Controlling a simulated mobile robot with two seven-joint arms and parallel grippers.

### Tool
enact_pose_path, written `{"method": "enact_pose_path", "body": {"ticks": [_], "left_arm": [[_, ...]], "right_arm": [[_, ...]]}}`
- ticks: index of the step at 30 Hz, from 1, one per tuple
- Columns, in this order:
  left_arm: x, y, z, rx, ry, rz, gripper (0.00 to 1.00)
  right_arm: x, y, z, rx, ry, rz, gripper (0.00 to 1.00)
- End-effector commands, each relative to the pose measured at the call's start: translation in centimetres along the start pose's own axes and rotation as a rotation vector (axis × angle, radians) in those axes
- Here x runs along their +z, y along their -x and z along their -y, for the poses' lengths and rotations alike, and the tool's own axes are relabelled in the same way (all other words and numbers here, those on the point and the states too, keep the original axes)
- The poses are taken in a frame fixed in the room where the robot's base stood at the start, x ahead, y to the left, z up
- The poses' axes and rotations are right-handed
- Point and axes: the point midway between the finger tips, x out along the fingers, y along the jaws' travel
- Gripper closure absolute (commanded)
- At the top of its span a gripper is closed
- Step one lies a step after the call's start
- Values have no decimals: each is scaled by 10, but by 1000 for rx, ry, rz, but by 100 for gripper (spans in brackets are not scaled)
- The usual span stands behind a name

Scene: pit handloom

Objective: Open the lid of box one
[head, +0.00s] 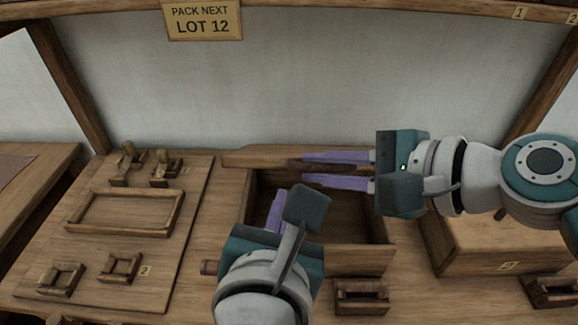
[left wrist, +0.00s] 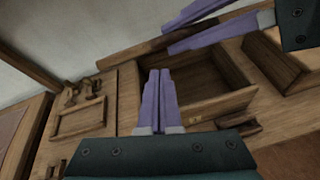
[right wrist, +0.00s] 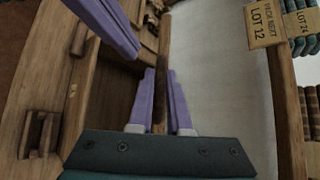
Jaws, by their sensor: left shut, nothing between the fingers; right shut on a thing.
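My left gripper (head: 276,196) is shut and empty over the left part of the box opening, in front of the lid. Its closed fingers show in the left wrist view (left wrist: 159,75).
A closed box marked 2 (head: 470,262) stands to the right. A board (head: 190,232) with a shallow tray (head: 125,229) and small wooden fittings lies to the left. A small wooden holder (head: 361,300) sits before the open box. A sign reading LOT 12 (head: 203,20) hangs above.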

Motion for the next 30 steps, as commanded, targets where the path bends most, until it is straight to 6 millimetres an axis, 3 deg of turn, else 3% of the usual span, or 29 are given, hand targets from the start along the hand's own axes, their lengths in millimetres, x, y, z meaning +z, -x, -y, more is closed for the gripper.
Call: {"method": "enact_pose_path", "body": {"ticks": [6,17,22,29,30], "left_arm": [[15,-4,0,1,0,0,100],[17,-4,0,1,-1,-1,100],[33,-7,-4,2,2,2,100],[37,-8,-6,4,0,7,100],[38,-8,-6,4,0,9,100]], "right_arm": [[-2,0,0,-2,2,-6,100],[-2,0,0,-2,2,-6,100],[-2,0,0,-2,2,-6,100],[-2,0,-3,6,-1,-6,100],[-2,0,-4,8,-1,-6,82]]}}
